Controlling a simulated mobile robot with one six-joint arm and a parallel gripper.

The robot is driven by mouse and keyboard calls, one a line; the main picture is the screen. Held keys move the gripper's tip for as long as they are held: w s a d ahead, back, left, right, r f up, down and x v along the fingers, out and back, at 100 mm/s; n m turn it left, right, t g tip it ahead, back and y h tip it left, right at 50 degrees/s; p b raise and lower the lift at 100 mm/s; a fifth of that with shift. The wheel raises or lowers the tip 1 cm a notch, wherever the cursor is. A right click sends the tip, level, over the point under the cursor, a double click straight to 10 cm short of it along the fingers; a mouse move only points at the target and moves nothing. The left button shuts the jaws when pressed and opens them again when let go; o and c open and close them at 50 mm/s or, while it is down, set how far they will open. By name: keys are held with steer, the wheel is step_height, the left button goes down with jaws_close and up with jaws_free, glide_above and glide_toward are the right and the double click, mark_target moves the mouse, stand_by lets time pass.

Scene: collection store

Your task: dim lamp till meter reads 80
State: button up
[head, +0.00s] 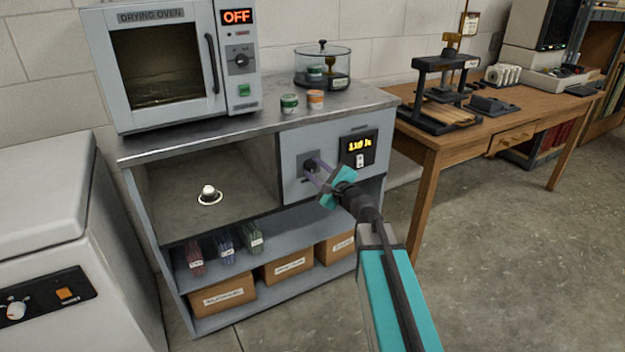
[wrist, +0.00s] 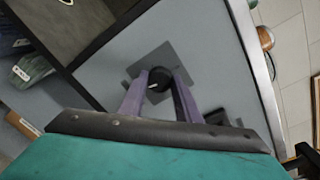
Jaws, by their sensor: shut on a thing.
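My gripper (head: 318,173) is shut on a black round knob (head: 309,166) on the grey panel (head: 297,145) of the bench. In the wrist view, its two purple fingers sit either side of the knob (wrist: 158,80), which bears a pale pointer mark. The meter (head: 358,147) right of the knob has a small yellow display that seems to read about 119, though the digits are blurred. A small lamp (head: 208,192) with a white base glows in the open compartment left of the panel.
A drying oven (head: 155,60) showing OFF, a glass dish (head: 322,68) and two small jars (head: 289,104) stand on the bench top. Boxes (head: 288,264) fill the lower shelf. A wooden table (head: 520,108) stands at right. The floor in front is clear.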

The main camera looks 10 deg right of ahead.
steer(key=n+b, duration=0.4)
steer(key=shift+s+a+f, duration=0.15)
steer(key=shift+a+f, duration=0.15)
steer(key=shift+f, duration=0.1)
steer(key=n+b, duration=0.3)
steer(key=shift+r+n+h+b, duration=0.15)
steer(key=shift+n+h+b, duration=0.15)
steer(key=shift+r, duration=0.1)
steer(key=o, duration=1.1)
steer(key=shift+c, duration=0.2)
steer(key=shift+d+r, duration=0.1)
